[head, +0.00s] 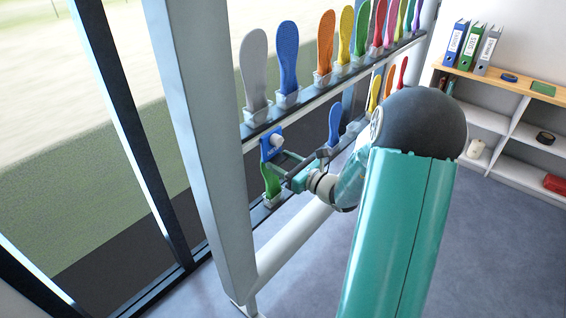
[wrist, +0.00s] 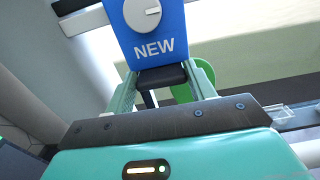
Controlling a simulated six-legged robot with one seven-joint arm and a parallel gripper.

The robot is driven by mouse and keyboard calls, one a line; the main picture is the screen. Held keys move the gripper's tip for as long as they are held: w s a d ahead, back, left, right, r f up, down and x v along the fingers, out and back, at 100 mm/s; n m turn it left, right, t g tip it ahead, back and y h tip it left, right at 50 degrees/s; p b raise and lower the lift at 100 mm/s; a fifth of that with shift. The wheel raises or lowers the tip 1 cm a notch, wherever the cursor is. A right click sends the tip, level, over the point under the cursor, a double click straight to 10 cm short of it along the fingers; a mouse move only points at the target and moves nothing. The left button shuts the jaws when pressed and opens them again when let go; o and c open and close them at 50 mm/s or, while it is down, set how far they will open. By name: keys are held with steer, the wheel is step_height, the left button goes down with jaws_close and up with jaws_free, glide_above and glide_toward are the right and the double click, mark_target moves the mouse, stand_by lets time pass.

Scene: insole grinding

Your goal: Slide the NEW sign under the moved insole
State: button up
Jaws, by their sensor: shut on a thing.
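The blue NEW sign (head: 265,151) with a white round knob is in the jaws of my gripper (head: 274,163), at the lower rail's left end, just below the upper rail. In the wrist view the sign (wrist: 150,47) is upright and faces me, its lower edge between the fingers of my gripper (wrist: 162,82). A green insole (head: 270,184) stands in a holder on the lower rail, directly below the sign in the head view. In the wrist view the green insole (wrist: 182,93) shows partly behind the fingers. I cannot tell whether sign and insole touch.
The upper rail (head: 262,128) carries a row of insoles, with a grey insole (head: 254,70) and a blue insole (head: 287,60) at its left. Another blue insole (head: 335,122) stands farther right on the lower row. A grey post (head: 205,150) is close on the left. A shelf (head: 500,85) stands at right.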

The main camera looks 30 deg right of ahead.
steer(key=shift+a, duration=0.3)
steer(key=o, duration=1.4)
steer(key=shift+s+a, duration=0.1)
steer(key=shift+s, duration=0.05)
steer(key=shift+s+d, duration=0.45)
steer(key=v, duration=1.2)
steer(key=shift+s+d, duration=0.1)
steer(key=shift+s, duration=0.15)
